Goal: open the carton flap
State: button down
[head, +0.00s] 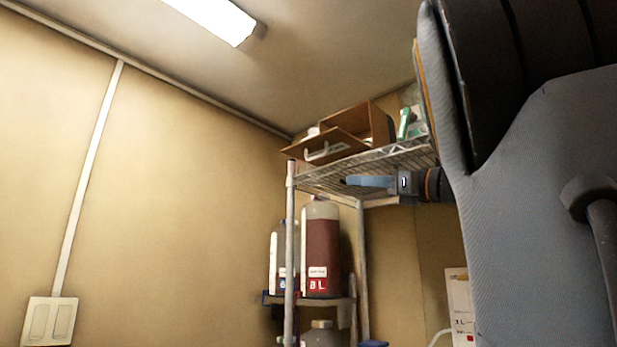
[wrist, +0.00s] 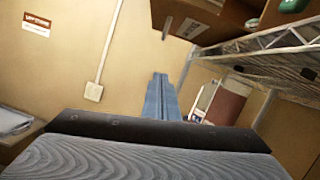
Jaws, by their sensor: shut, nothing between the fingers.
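A brown carton (head: 377,121) stands on the top wire shelf of a rack in the head view. Its flap (head: 341,139) faces left, bears a white handle (head: 318,154) and leans outward, with a dark gap visible behind it. How far it is open is hard to judge. The carton also shows at the top of the wrist view (wrist: 215,14), partly cut off. My gripper (head: 350,181) has blue fingers, shut and empty, pointing left. In the head view it appears just below the shelf's wire edge. Its fingers also show in the wrist view (wrist: 160,76), apart from the carton.
The wire shelf (head: 385,160) lies close above my gripper in the head view. A dark red bottle (head: 320,240) and another bottle (head: 277,262) stand on a lower level. Green and white items (head: 408,122) sit right of the carton. The wall side at left is clear.

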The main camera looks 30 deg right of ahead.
jog(key=w+a+r+p, duration=0.4)
jog(key=w+r+p, duration=0.2)
jog(key=w, duration=0.2)
jog(key=shift+a+r, duration=0.15)
jog(key=shift+a, duration=0.1)
jog(key=shift+w, duration=0.2)
